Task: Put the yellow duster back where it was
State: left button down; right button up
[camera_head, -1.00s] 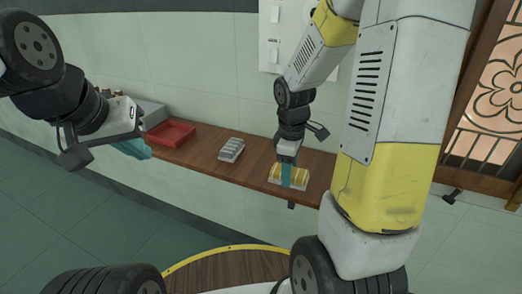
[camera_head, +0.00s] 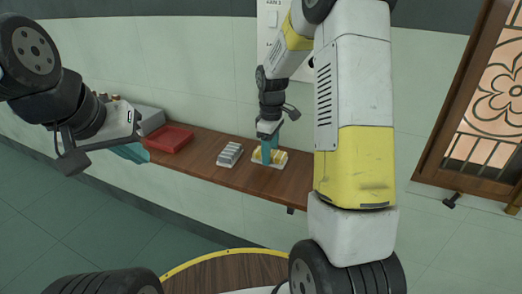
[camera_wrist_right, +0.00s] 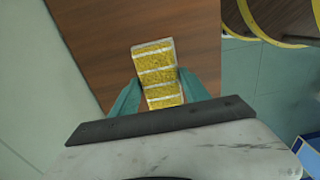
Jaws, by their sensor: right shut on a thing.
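The yellow duster (camera_head: 281,157), a block with yellow and white bands, is at the long brown shelf, close to the right of a grey banded block (camera_head: 230,153). My right gripper (camera_head: 266,154) comes down on it from above and is shut on it. In the right wrist view the duster (camera_wrist_right: 157,72) sits between the two teal fingers. I cannot tell whether it touches the shelf or hangs just above it. My left gripper (camera_head: 130,152) is away to the left, apart from the duster, its teal fingers partly hidden behind its wrist.
The brown shelf (camera_head: 215,173) runs along the pale wall. A red tray (camera_head: 168,139) and a grey box (camera_head: 149,118) are at its left end. The shelf right of the duster is bare. A window with a wooden frame (camera_head: 432,150) is at the right.

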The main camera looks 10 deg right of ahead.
jog(key=f, duration=0.3)
jog(key=shift+w+f, duration=0.25)
jog(key=shift+f, duration=0.05)
jog(key=o, duration=1.2)
notch_tip(320, 180, up, 12)
jog(key=shift+a+f, duration=0.1)
jog(key=s+a+r+m+t+y, duration=0.1)
jog(key=s+r+m+t, duration=0.2)
jog(key=s, duration=0.9)
jog(key=s+a+r+m+t+y, duration=0.1)
jog(key=s+r+m+t, duration=0.2)
jog(key=s+r+m, duration=0.4)
jog(key=s+r, duration=0.1)
jog(key=s, duration=0.4)
jog(key=shift+s+r+m, duration=0.15)
jog(key=shift+r+m, duration=0.15)
jog(key=shift+r, duration=0.05)
jog(key=shift+a, duration=0.1)
